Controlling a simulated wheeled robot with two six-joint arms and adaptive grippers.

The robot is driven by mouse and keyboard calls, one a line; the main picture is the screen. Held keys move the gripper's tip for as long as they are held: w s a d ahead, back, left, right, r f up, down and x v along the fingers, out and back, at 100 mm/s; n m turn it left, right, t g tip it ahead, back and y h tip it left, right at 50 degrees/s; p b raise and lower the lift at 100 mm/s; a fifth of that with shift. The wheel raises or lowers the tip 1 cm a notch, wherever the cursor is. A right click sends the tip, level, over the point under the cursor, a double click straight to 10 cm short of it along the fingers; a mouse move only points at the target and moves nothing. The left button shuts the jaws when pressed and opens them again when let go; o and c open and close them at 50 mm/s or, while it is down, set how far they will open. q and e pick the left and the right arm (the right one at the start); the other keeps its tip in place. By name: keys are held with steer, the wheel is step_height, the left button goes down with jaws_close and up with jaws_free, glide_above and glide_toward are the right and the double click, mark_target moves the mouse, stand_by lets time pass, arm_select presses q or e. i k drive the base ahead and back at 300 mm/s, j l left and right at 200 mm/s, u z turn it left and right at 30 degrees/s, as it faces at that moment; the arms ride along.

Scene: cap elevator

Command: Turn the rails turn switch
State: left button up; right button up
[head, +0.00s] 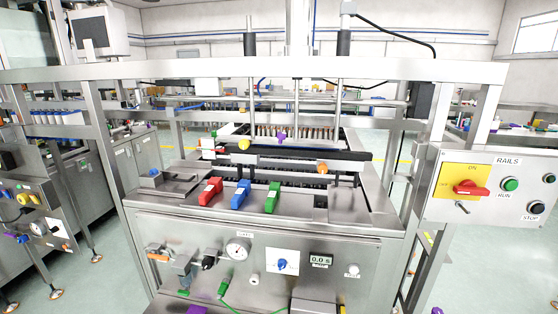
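The rails turn switch (466,188) is a red rotary handle on a yellow plate (449,172) marked ON and OFF. It sits on the grey control box labelled RAILS (478,208) at the right of the head view. The red handle lies roughly horizontal, with an end towards the OFF side. Neither of my grippers shows in the head view.
On the same box are a green RUN button (510,184) and a black STOP button (536,207). Red (210,192), blue (241,194) and green (272,198) handles stand on the machine's front. A steel frame post (423,165) stands left of the box.

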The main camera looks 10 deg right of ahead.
mark_target(466, 187)
steer(key=z, duration=1.5)
